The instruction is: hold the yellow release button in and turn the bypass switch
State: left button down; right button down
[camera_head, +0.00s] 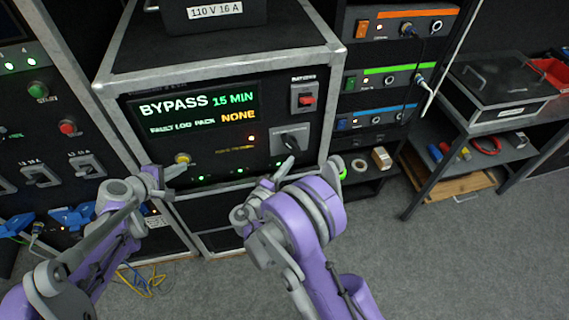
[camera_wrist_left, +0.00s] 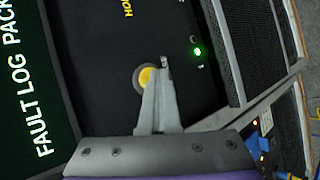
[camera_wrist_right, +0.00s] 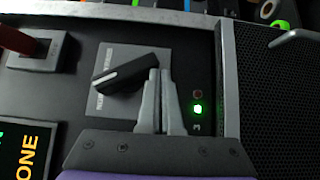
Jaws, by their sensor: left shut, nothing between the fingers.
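The yellow release button (camera_head: 182,158) sits low on the left of the black panel. It also shows in the left wrist view (camera_wrist_left: 147,77), partly covered by the fingers. My left gripper (camera_head: 172,174) is shut and empty, its tips at the button; whether they press it I cannot tell. The bypass switch (camera_head: 291,140) is a black knob on a grey plate at the panel's lower right. In the right wrist view the knob (camera_wrist_right: 118,74) lies slanted, left of the fingertips. My right gripper (camera_wrist_right: 159,74) looks shut with nothing between its fingers, close beside the knob; contact is unclear.
A screen (camera_head: 193,108) reads BYPASS 15 MIN and FAULT LOG PACK NONE. A red switch (camera_head: 306,99) sits above the bypass switch. A rack cabinet (camera_head: 30,100) stands left, stacked units (camera_head: 393,80) right. A side table (camera_head: 495,85) is further right, with open floor before it.

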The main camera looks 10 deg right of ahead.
jog(key=shift+d+f, duration=0.1)
jog(key=shift+d, duration=0.45)
dwell(0.4)
